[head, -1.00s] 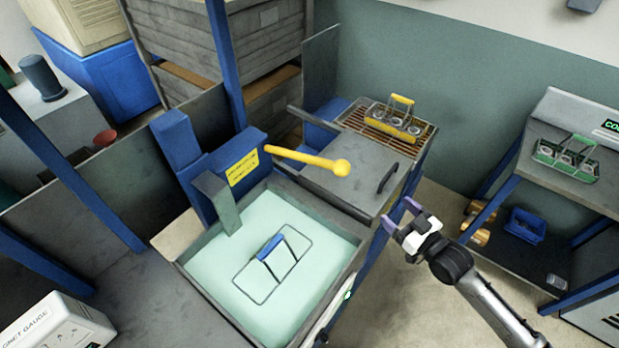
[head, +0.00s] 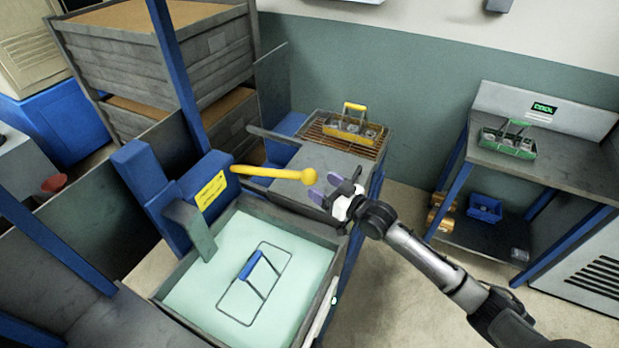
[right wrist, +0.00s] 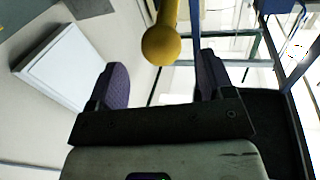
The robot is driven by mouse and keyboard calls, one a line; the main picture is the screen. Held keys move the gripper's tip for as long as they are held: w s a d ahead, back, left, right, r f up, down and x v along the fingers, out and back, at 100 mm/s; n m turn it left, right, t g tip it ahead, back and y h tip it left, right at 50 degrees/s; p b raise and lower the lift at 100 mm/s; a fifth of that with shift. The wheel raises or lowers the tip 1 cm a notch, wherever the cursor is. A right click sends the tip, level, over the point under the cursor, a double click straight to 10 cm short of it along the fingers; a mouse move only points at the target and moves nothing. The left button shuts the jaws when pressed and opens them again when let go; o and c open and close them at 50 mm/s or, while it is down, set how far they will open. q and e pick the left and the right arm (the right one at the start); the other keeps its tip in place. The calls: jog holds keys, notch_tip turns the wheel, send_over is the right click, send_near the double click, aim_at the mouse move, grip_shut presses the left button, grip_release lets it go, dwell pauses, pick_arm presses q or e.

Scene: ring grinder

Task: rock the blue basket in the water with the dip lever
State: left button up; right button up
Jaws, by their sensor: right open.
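The dip lever is a yellow bar (head: 262,172) with a round yellow knob (head: 306,180), sticking out to the right from a blue post (head: 190,200) beside the water tank. The blue basket shows as a blue handle (head: 250,265) and thin wire outline in the pale water (head: 205,290); its body is hard to make out under the surface. My right gripper (head: 326,188) is open just right of the knob. In the right wrist view the knob (right wrist: 162,45) lies ahead, between the lines of the two purple fingers, not gripped. My left gripper is not in view.
A yellow basket (head: 352,128) stands on a grate behind the tank. A green basket (head: 508,143) stands on the right bench, below a COOL display (head: 544,107). A blue bin (head: 485,208) sits on the lower shelf. Open floor lies between tank and bench.

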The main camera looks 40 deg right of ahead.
aim_at(310, 178)
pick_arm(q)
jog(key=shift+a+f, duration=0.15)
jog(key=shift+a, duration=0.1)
pick_arm(e)
jog(key=shift+w+a, duration=0.15)
jog(key=shift+w, duration=0.75)
jog(key=shift+w+a, duration=0.2)
jog(key=shift+w, duration=0.75)
jog(key=shift+w+a, duration=0.15)
jog(key=shift+w, duration=0.75)
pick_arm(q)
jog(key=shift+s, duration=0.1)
